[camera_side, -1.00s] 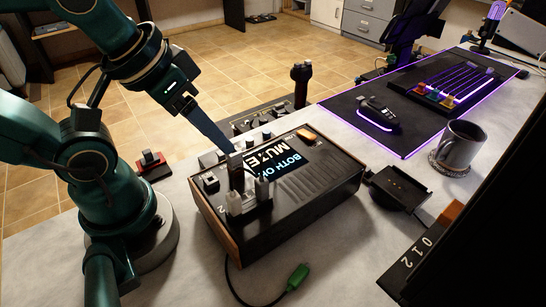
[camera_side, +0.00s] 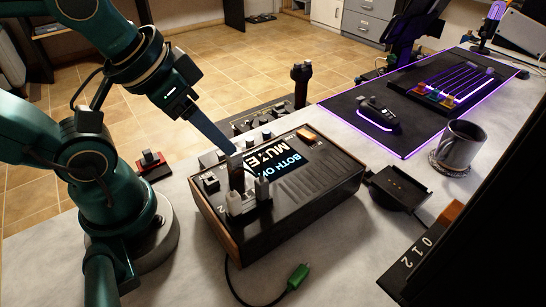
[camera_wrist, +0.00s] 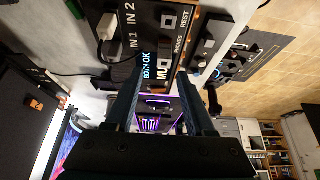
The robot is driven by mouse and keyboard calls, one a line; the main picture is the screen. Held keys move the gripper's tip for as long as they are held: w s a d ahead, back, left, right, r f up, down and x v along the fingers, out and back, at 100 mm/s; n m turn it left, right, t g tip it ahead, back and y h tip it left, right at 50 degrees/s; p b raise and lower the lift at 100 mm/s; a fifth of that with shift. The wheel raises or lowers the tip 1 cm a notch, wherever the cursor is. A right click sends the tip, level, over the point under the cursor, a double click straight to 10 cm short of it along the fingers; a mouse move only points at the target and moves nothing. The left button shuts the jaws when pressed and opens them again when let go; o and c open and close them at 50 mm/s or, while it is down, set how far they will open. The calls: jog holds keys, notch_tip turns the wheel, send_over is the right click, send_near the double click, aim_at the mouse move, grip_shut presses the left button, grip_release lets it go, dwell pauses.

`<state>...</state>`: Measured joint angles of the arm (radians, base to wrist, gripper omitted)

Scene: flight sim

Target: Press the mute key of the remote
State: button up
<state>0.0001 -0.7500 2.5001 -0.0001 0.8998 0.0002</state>
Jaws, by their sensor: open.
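A black box with wooden sides (camera_side: 318,200) stands on the grey bench. Its lit screen (camera_side: 275,166) reads "BOTH OK" and "MUTE"; the screen also shows in the wrist view (camera_wrist: 149,66). Pale plugs (camera_side: 250,197) sit in its near end. I cannot pick out a separate remote or a key marked mute. My gripper (camera_side: 233,152) points down over the box's left part, by the screen's edge; whether it touches is unclear. In the wrist view its two fingers (camera_wrist: 160,72) stand apart, with no held object visible between them.
An empty black cradle (camera_side: 399,187) lies right of the box. A mug (camera_side: 459,147) stands on a coaster farther right. A dark controller (camera_side: 379,114) lies on a purple-lit mat. A green-ended cable (camera_side: 298,277) lies in front. A joystick (camera_side: 301,84) rises behind the box.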

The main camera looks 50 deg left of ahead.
grip_shut()
dwell(1.9)
